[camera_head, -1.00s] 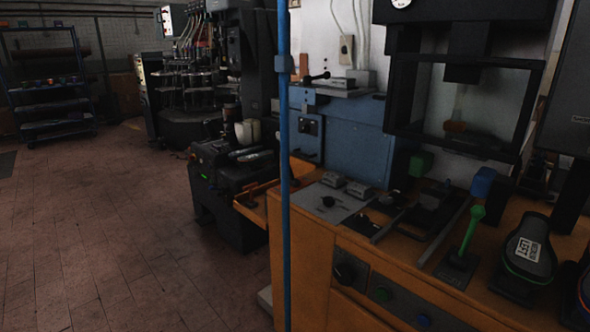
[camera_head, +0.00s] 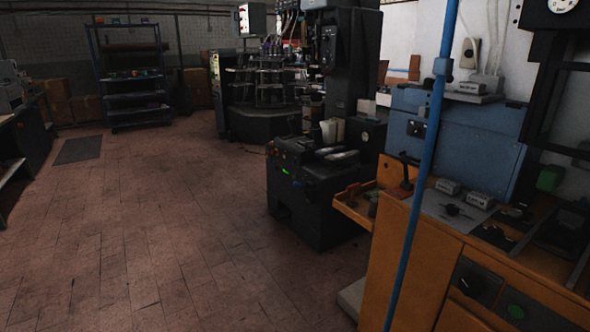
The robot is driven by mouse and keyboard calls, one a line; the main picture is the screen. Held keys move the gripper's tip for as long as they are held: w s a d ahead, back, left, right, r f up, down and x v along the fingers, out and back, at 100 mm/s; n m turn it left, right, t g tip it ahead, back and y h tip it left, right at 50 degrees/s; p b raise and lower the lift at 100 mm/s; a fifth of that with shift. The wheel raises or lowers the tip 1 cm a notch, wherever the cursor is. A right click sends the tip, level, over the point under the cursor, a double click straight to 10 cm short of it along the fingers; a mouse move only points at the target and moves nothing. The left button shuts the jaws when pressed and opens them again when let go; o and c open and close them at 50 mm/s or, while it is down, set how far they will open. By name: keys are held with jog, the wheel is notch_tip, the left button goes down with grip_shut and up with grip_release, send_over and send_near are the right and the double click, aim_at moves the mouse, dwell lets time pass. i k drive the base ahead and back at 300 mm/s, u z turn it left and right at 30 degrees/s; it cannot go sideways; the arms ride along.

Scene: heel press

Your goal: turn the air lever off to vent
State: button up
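No part of my gripper shows in the head view. I cannot make out for certain which part is the air lever. The orange press bench (camera_head: 402,262) stands at the right, cut off by the frame edge. A small black knob (camera_head: 452,209) sits on a grey plate (camera_head: 437,203) on the bench top. A round white gauge (camera_head: 563,5) is at the top right on the dark press frame (camera_head: 540,95). The green-handled lever seen earlier is outside the view.
A thin blue pole (camera_head: 425,165) rises in front of the bench. A blue machine box (camera_head: 480,140) stands behind it. A low dark machine (camera_head: 312,195) is left of the bench. A shelf rack (camera_head: 135,98) stands far back.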

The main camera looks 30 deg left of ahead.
aim_at(404, 160)
jog(key=u, duration=0.3)
jog(key=k, duration=0.45)
jog(key=z, duration=0.5)
jog(key=k, duration=0.9)
jog(key=u, duration=0.05)
jog(key=i, duration=0.4)
jog(key=u, duration=1)
jog(key=i, duration=1.5)
jog(key=z, duration=0.55)
